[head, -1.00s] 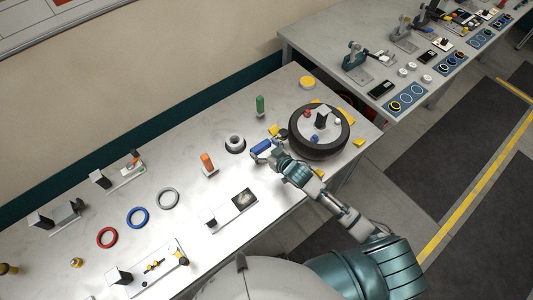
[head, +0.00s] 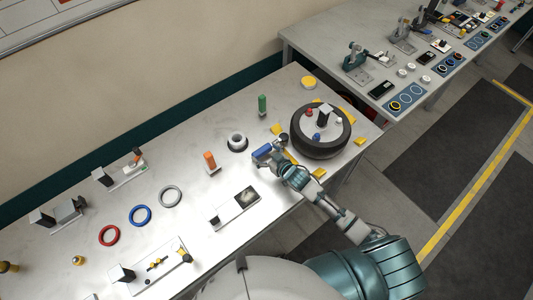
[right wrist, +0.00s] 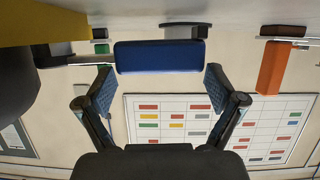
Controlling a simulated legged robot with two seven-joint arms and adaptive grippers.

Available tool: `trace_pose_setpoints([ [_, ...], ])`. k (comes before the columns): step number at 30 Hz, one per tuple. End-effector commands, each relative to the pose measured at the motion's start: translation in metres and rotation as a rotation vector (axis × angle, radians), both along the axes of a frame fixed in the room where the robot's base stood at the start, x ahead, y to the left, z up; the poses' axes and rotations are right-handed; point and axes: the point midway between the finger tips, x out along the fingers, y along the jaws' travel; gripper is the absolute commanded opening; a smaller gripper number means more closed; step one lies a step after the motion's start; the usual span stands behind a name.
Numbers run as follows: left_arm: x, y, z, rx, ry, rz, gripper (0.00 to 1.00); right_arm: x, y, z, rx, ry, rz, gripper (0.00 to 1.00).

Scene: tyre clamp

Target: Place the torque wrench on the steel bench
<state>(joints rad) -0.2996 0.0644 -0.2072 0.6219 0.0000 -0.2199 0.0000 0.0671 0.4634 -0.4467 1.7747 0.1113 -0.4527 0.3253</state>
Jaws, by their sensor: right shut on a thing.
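My right gripper (head: 268,157) is over the near bench (head: 190,134), left of the tyre (head: 320,151). It is shut on a blue block-like handle (head: 263,151), which looks like part of the torque wrench. In the right wrist view the blue handle (right wrist: 160,56) lies crosswise between the two fingertips (right wrist: 160,80), with a finger at each end. The bench has a pale metallic top and seems to be the steel bench. I cannot tell whether the held tool touches it. My left gripper is not in view.
A green upright handle (head: 262,104), an orange upright handle (head: 210,160) and a dark ring with a pale cylinder (head: 237,142) stand around my gripper. Yellow blocks (head: 318,173) lie near the tyre. Bare bench top lies left of the orange handle.

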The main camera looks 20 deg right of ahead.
Motion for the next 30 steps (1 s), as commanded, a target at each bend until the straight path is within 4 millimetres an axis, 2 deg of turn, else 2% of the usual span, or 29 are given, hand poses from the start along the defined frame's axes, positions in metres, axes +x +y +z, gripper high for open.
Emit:
trace_pose_setpoints([
  [1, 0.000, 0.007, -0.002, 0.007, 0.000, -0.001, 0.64, -0.007, 0.007, -0.015, 0.018, 0.028, 0.004, 0.45],
  [3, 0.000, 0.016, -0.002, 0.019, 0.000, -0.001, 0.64, -0.008, 0.008, -0.016, 0.023, 0.032, 0.006, 0.45],
  [4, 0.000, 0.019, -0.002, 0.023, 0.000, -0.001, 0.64, -0.008, 0.008, -0.018, 0.025, 0.036, 0.006, 0.96],
  [5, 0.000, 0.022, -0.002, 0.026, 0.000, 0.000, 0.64, -0.008, 0.008, -0.018, 0.027, 0.037, 0.006, 1.00],
  [11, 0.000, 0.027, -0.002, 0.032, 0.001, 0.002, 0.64, -0.008, 0.008, -0.019, 0.033, 0.039, 0.006, 1.00],
  [16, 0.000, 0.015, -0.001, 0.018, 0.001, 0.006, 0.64, -0.008, 0.009, -0.016, 0.032, 0.039, 0.006, 1.00],
  [19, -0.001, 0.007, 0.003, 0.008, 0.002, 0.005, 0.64, -0.008, 0.010, -0.004, 0.030, 0.038, 0.007, 1.00],
  [23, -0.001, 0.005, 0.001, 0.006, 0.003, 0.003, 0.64, -0.032, 0.000, 0.004, 0.027, 0.037, 0.006, 1.00],
  [30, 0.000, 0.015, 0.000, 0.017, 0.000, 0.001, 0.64, -0.080, -0.023, 0.029, 0.025, 0.027, 0.005, 1.00],
])
